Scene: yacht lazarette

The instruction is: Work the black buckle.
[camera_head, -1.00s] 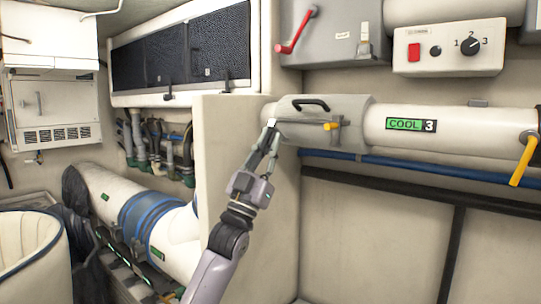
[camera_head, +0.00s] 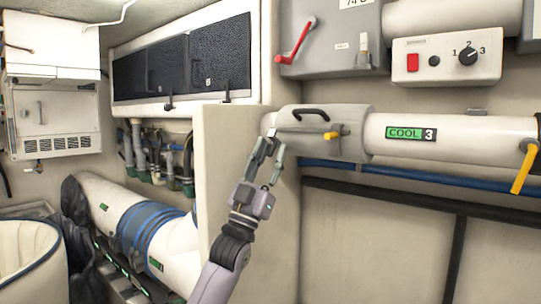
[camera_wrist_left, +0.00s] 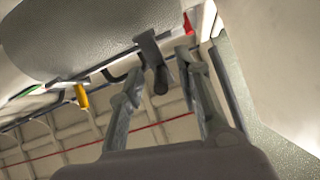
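A grey sleeve (camera_head: 350,120) sits around the white pipe on the right wall in the head view. A black curved handle (camera_head: 311,112) is on its top, and a small clamp with a yellow lever (camera_head: 331,135) is on its front. My left gripper (camera_head: 270,143) is open just below the sleeve's left end. In the left wrist view a dark hanging piece (camera_wrist_left: 152,60), perhaps the black buckle, shows near the gap between my open fingertips (camera_wrist_left: 155,75). I cannot tell if they touch it. My right gripper is out of view.
A blue pipe (camera_head: 400,176) runs below the white pipe labelled COOL 3 (camera_head: 460,134). A switch box (camera_head: 447,57) and a red lever (camera_head: 295,42) are above. A beige partition (camera_head: 225,150) stands close behind my left gripper.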

